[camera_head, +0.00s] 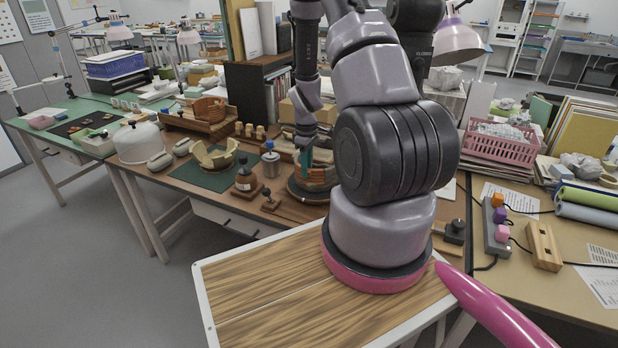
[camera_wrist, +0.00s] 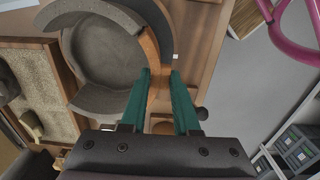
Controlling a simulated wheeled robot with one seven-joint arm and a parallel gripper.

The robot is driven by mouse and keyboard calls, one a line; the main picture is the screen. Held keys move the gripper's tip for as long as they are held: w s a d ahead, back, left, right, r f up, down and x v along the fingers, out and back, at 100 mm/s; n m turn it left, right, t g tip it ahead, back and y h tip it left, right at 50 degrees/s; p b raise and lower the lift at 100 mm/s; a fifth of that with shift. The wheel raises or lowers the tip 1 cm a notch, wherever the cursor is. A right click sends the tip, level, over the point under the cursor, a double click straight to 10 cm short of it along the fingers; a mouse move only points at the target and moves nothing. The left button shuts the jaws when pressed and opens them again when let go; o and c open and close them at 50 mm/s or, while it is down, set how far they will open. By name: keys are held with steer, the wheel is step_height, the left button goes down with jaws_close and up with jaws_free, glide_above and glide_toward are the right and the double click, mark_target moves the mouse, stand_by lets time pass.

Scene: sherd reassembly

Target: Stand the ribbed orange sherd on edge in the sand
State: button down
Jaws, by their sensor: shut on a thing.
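My gripper (camera_wrist: 161,75) has green fingers, shut on an orange sherd (camera_wrist: 151,48) at the right rim of a round grey-floored stand (camera_wrist: 105,55). The sherd is seen edge-on, and its ribs do not show in the wrist view. In the head view my gripper (camera_head: 306,160) is low over this stand (camera_head: 308,195), with orange pieces (camera_head: 322,175) beside the fingers; my arm hides part of them. I cannot tell whether the held sherd touches the stand. A tray of sand (camera_wrist: 40,85) lies at the left of the wrist view.
In the head view, pale sherds (camera_head: 213,155) stand on a green mat (camera_head: 190,175) to the left. A small dark-topped wooden block (camera_head: 246,182) and a blue-capped jar (camera_head: 270,160) are close by my gripper.

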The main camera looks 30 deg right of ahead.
steer(key=shift+r, duration=3.35)
